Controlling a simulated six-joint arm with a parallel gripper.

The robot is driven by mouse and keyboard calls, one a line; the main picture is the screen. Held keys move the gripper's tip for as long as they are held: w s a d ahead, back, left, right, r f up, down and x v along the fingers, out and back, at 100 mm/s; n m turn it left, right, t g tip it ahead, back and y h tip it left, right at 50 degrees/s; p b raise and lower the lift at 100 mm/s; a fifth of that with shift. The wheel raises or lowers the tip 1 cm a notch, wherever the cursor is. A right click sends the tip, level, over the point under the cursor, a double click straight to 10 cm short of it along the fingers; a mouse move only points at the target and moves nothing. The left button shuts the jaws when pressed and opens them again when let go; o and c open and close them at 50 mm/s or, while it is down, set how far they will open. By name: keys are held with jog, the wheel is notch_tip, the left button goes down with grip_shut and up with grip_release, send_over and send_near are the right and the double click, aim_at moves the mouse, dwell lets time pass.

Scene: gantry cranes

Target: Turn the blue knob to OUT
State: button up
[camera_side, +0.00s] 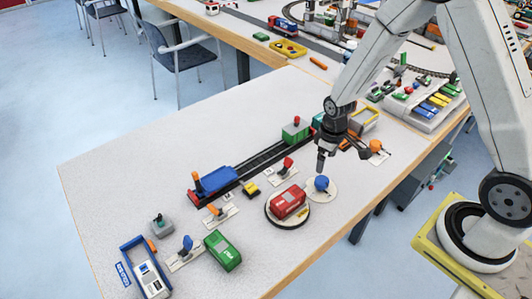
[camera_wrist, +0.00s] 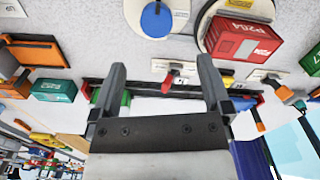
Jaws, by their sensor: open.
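The blue knob (camera_side: 321,183) is a round blue ball on a white disc on the table, right of the red container. It also shows at the top of the wrist view (camera_wrist: 156,20), on its white disc with a dark line across it. The OUT mark cannot be read in either view. My gripper (camera_side: 343,158) is open and empty, above and just behind the knob, not touching it. In the wrist view my open fingers (camera_wrist: 161,75) point up the picture, with the knob beyond their tips.
A red container (camera_side: 288,202) sits on a round turntable beside the knob. An orange knob (camera_side: 375,146) stands to the right. Small levers, a blue wagon (camera_side: 216,180) on track, a green container (camera_side: 222,250) and a blue-framed crane (camera_side: 145,268) lie leftward.

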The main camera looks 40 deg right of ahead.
aim_at(322, 180)
jog(key=shift+w+d+f, duration=0.1)
jog(key=shift+d+f, duration=0.05)
jog(key=shift+f, duration=0.3)
jog(key=shift+w+d+f, duration=0.1)
jog(key=shift+f, duration=0.3)
jog(key=shift+f, duration=0.15)
jog(key=shift+f, duration=3.7)
jog(key=c, duration=1.3)
